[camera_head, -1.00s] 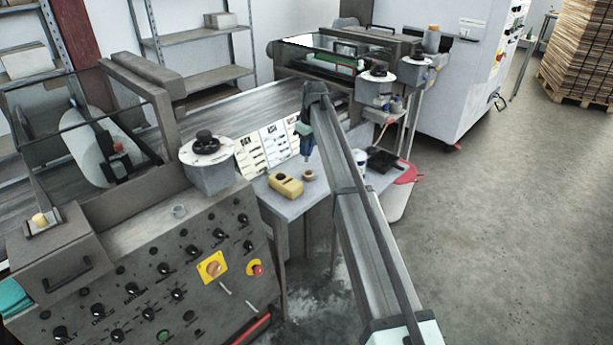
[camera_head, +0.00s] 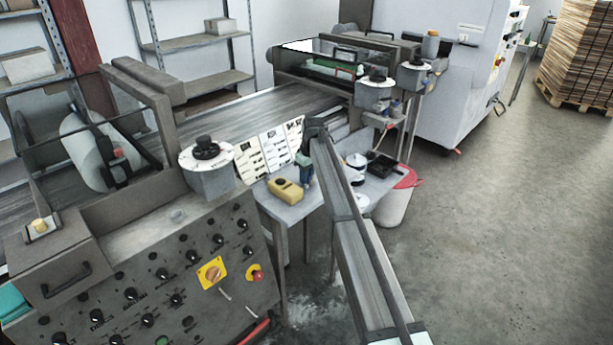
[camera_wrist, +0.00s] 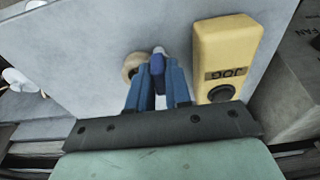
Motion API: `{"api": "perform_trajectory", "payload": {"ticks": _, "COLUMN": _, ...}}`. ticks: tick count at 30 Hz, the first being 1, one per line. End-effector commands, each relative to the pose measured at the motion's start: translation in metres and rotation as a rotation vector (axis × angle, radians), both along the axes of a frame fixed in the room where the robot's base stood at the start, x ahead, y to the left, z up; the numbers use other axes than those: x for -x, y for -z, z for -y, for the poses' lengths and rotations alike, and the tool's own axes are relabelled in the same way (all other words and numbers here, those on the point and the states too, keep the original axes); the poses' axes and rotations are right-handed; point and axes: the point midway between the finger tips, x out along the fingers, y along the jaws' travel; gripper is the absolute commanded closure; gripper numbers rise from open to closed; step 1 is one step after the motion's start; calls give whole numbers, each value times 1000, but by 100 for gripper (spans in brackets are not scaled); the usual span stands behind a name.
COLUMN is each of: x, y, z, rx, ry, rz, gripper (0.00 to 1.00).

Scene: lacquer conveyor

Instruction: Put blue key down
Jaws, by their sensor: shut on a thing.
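My gripper (camera_head: 306,184) is low over the small grey table, close beside the yellow box (camera_head: 286,190). In the wrist view my gripper (camera_wrist: 158,80) is shut, with its blue fingers on either side of the blue key (camera_wrist: 158,62). The key points away from the palm, its pale tip over or on the tabletop (camera_wrist: 95,40); I cannot tell whether it touches. The yellow box also shows in the wrist view (camera_wrist: 228,45), just right of the fingers. The key cannot be made out in the head view.
A tan roll (camera_wrist: 133,66) lies on the table just left of the key, partly behind a finger. White sheets with printed shapes (camera_head: 279,148) stand behind the table. A black tray (camera_head: 384,165) lies at its right, above a white bin with a red rim (camera_head: 393,207).

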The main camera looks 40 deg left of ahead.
Motion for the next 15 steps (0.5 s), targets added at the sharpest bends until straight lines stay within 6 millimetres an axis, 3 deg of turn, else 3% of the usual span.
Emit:
{"api": "perform_trajectory", "payload": {"ticks": 7, "x": 0, "y": 3, "z": 0, "rx": 0, "ry": 0, "rz": 0, "gripper": 100}}
{"api": "perform_trajectory", "payload": {"ticks": 8, "x": 0, "y": 3, "z": 0, "rx": 0, "ry": 0, "rz": 0, "gripper": 80}}
{"api": "perform_trajectory", "payload": {"ticks": 15, "x": 0, "y": 3, "z": 0, "rx": 0, "ry": 0, "rz": 0, "gripper": 56}}
